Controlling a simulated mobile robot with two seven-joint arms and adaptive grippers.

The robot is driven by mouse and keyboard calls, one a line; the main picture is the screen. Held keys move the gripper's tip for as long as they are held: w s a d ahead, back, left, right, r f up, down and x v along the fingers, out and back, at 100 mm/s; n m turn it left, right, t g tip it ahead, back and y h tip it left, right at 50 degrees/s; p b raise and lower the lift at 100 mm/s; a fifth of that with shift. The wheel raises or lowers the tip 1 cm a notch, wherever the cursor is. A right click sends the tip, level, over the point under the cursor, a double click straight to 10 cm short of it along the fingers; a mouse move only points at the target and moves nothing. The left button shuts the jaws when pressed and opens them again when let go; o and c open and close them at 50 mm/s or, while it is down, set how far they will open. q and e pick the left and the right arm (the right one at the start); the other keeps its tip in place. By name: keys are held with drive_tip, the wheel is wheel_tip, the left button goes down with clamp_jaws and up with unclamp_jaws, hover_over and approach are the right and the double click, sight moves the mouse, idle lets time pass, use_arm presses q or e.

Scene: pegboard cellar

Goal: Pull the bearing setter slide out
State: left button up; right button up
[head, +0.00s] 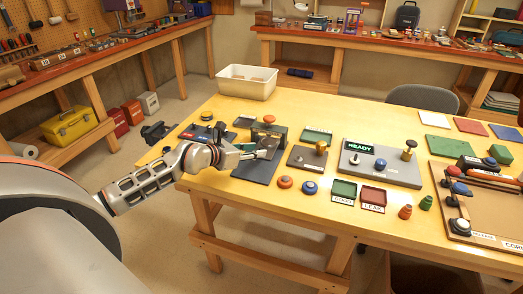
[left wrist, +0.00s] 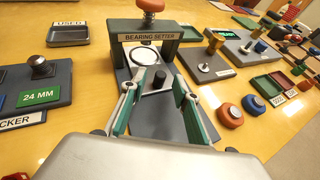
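The bearing setter (head: 270,134) is a dark frame with an orange top knob, standing on the yellow table. In the left wrist view its labelled bridge (left wrist: 144,34) spans a dark grey plate. The slide (left wrist: 146,76) seems to lie under the bridge, with a white-rimmed ring (left wrist: 148,55) near its far end and a black upright knob (left wrist: 158,78) nearer me. My left gripper (head: 247,151) is low in front of the bridge. In the left wrist view its green-padded fingers (left wrist: 158,108) are open, one on each side of the knob, with no clear contact. My right gripper is not in view.
A 24 mm checker block (left wrist: 40,92) lies left of the setter and a plate with a brass knob (head: 319,149) lies right. Orange (head: 285,182) and blue (head: 310,187) buttons sit close to the right. A READY console (head: 380,164) stands farther right.

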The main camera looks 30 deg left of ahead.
sight(266, 144)
use_arm(q)
drive_tip(key=shift+x, duration=1.9)
clamp_jaws()
